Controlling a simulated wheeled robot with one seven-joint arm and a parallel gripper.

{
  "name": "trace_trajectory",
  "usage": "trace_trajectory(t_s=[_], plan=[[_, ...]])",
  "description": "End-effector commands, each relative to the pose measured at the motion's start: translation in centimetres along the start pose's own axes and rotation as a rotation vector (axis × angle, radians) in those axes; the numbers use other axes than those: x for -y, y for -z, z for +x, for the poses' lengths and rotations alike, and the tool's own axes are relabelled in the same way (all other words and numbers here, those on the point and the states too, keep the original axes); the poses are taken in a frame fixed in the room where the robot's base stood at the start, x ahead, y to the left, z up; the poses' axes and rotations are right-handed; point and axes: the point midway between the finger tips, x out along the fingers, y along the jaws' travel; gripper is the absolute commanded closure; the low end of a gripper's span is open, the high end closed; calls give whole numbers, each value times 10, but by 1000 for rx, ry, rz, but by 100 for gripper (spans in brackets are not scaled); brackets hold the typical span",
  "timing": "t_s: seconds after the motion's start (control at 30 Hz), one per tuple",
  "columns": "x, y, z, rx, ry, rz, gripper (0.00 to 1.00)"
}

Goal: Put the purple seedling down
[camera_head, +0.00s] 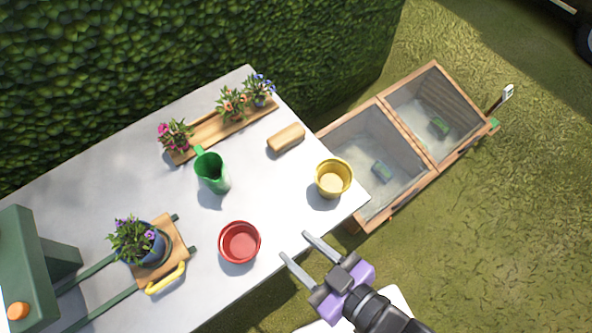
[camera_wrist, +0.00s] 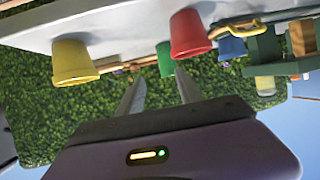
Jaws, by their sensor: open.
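The purple seedling (camera_head: 127,238) is upright in a blue pot (camera_head: 152,246), on a small wooden board (camera_head: 177,243) at the left of the table. A blue shape, likely this pot, shows in the upside-down wrist view (camera_wrist: 232,48). My gripper (camera_head: 297,246) is open and empty, right of the red pot and beyond the table's front edge, well apart from the seedling. In the wrist view its two fingers (camera_wrist: 160,82) are spread with nothing between them.
On the white table (camera_head: 95,195) stand a red pot (camera_head: 239,243), yellow pot (camera_head: 333,180), green jug (camera_head: 212,172), tan block (camera_head: 286,138) and wooden tray (camera_head: 213,136) of flowers. A yellow handle (camera_head: 166,279) fronts the board. A green machine (camera_head: 30,270) is left; cold frames (camera_head: 375,112) are right.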

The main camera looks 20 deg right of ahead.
Motion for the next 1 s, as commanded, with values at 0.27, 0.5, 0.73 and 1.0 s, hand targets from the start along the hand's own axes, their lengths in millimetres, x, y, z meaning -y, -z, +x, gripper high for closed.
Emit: trace_trajectory(t_s=[0.27,0.5,0.73,1.0], plan=[[-68,6,-104,-80,-229,81,57],[-88,20,-149,-126,-349,97,57],[-89,21,-153,-131,-359,96,57],[-89,21,-152,-130,-358,96,57]])
